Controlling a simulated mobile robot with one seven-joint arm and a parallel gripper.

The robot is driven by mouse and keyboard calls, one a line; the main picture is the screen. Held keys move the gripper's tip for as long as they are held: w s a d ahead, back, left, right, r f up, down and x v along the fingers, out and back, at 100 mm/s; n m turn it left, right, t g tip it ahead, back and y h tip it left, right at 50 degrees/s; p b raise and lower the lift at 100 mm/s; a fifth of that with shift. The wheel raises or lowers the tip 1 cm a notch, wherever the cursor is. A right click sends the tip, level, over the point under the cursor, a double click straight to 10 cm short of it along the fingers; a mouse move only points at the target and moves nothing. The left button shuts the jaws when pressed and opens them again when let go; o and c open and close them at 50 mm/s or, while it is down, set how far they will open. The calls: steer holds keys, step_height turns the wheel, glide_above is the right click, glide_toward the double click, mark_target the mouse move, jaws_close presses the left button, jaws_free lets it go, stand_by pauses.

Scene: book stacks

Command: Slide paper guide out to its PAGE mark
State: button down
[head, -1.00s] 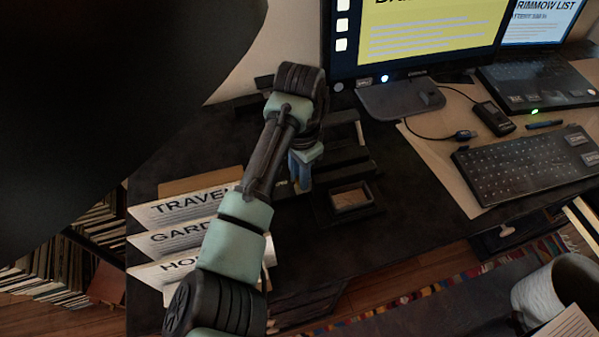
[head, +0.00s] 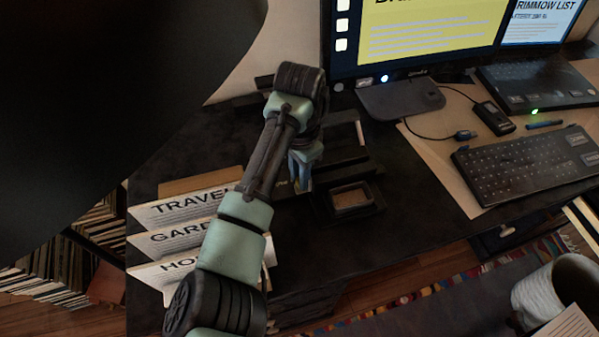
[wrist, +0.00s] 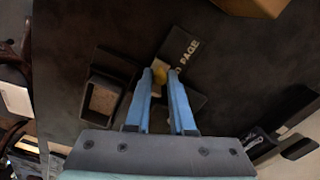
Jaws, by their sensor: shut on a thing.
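The knob seems to belong to the paper guide, whose dark body is mostly hidden by the fingers. Just beyond the fingertips is a dark plate (wrist: 180,48) with pale lettering that reads PAGE. In the head view the blue fingers (head: 300,182) show below my wrist, and the guide is too hidden there to tell its exact position against the mark.
A small open tray (head: 352,199) sits right of my gripper and also shows in the wrist view (wrist: 103,96). Lettered cards (head: 185,207) stand at left. A monitor (head: 430,35) and keyboard (head: 525,160) are at right. Bare dark desk (head: 420,215) lies right of the tray.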

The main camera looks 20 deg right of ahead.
steer(key=a+p, duration=0.2)
steer(key=a, duration=0.2)
steer(key=shift+a+r, duration=0.1)
steer(key=shift+a, duration=0.2)
steer(key=c, duration=0.8)
jaws_free()
steer(key=shift+o, duration=0.2)
step_height(320, 180, up, 13)
steer(key=p, duration=0.2)
steer(key=shift+p, duration=0.3)
